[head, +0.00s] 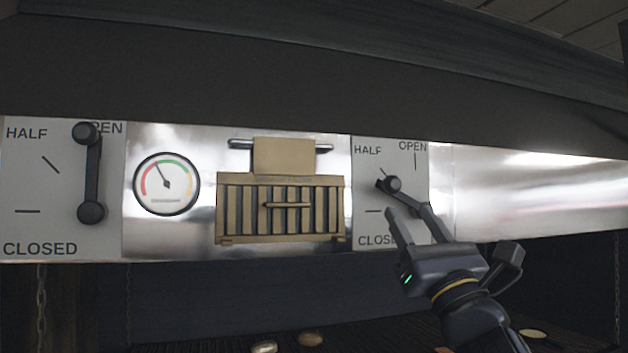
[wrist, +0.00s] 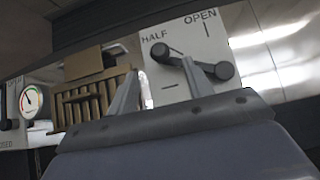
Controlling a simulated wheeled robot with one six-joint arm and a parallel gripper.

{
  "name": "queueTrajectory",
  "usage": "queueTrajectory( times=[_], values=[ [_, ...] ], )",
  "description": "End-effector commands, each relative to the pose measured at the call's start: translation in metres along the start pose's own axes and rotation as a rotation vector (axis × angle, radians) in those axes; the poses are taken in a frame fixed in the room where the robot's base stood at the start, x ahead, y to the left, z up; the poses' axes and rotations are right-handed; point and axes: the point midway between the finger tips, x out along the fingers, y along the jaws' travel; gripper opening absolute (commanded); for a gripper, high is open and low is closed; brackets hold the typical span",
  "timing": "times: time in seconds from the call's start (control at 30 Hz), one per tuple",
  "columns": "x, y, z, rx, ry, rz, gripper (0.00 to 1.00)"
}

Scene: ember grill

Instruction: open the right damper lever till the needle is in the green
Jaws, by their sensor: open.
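The right damper lever (wrist: 189,63) is a dark bar with a round knob (head: 390,185) at its upper-left end, close to the HALF mark. Its other end is largely hidden by my gripper in the head view. My gripper (head: 416,212) is open in front of the right damper plate (head: 364,226). In the wrist view its fingers (wrist: 158,82) stand on either side below the knob, the right one overlapping the lever; contact cannot be told.
The left damper lever (head: 91,172) stands upright at OPEN. A brass slatted vent (head: 223,208) sits between the gauge and the right plate. A dark hood (head: 300,90) overhangs the panel. Bare steel (head: 540,185) lies to the right. Several small items lie below on the dark grill.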

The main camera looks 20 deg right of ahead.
Motion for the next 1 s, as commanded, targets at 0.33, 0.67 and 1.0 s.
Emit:
queueTrajectory(
  times=[0.33, 0.67, 1.0],
  values=[
    [0.066, 0.0, 0.003, 0.003, 0.001, 0.0, 0.48],
    [0.084, 0.0, 0.0, 0.001, 0.001, -0.001, 0.48],
    [0.083, 0.0, 0.0, 0.001, 0.001, -0.001, 0.39]
  ],
)
